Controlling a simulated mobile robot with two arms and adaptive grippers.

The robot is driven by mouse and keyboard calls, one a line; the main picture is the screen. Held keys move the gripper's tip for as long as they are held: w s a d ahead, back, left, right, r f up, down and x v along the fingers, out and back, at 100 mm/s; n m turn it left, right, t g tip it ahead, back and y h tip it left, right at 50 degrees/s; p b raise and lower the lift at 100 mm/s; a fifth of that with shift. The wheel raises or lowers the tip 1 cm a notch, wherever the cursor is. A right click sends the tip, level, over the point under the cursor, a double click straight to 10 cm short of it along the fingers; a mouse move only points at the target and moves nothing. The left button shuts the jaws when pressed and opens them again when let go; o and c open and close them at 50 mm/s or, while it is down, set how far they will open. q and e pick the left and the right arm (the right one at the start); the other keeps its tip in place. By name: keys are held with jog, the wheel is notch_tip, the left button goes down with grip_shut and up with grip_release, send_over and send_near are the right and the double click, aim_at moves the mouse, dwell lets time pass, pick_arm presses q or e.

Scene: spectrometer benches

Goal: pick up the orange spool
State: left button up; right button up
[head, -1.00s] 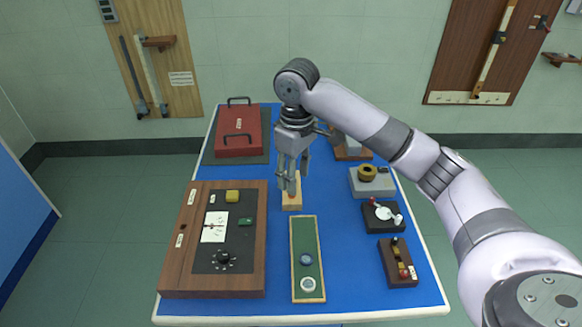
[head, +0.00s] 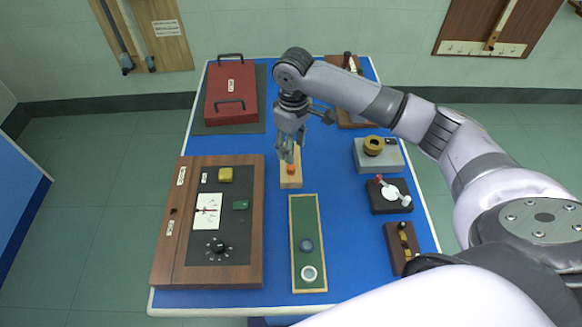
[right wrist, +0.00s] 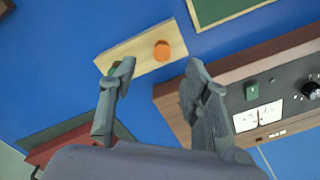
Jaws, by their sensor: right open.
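The orange spool (head: 291,169) stands on a small light wooden block (head: 291,182) near the middle of the blue table. It also shows in the right wrist view (right wrist: 162,50), on the wooden block (right wrist: 140,50), beyond the fingertips. My right gripper (head: 288,157) is open and empty, just above and behind the spool in the head view. In the right wrist view its two fingers (right wrist: 160,75) are spread well apart, with the spool past the gap between them and not touched. A small green piece beside the left finger is partly hidden. My left gripper is not in view.
A wooden panel box with a meter (head: 168,235) stands at left, a red case (head: 222,95) behind it. A green tray (head: 308,225) lies in front of the block. Grey (head: 365,160) and dark (head: 380,205) stands line the right side. Bare blue table surrounds the block.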

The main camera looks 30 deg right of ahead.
aim_at(291, 171)
notch_tip(291, 171, down, 2)
jog(key=shift+f, duration=0.15)
jog(key=shift+a+f+p, duration=0.1)
jog(key=shift+f+p, duration=0.2)
notch_tip(291, 171, down, 4)
jog(key=shift+w+a+f+p, duration=0.1)
jog(key=shift+a+f+p, duration=0.1)
jog(key=shift+p, duration=0.25)
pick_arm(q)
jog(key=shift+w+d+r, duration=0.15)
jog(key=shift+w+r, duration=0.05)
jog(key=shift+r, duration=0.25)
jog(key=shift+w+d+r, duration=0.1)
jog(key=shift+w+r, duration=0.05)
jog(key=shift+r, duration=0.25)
pick_arm(e)
grip_shut()
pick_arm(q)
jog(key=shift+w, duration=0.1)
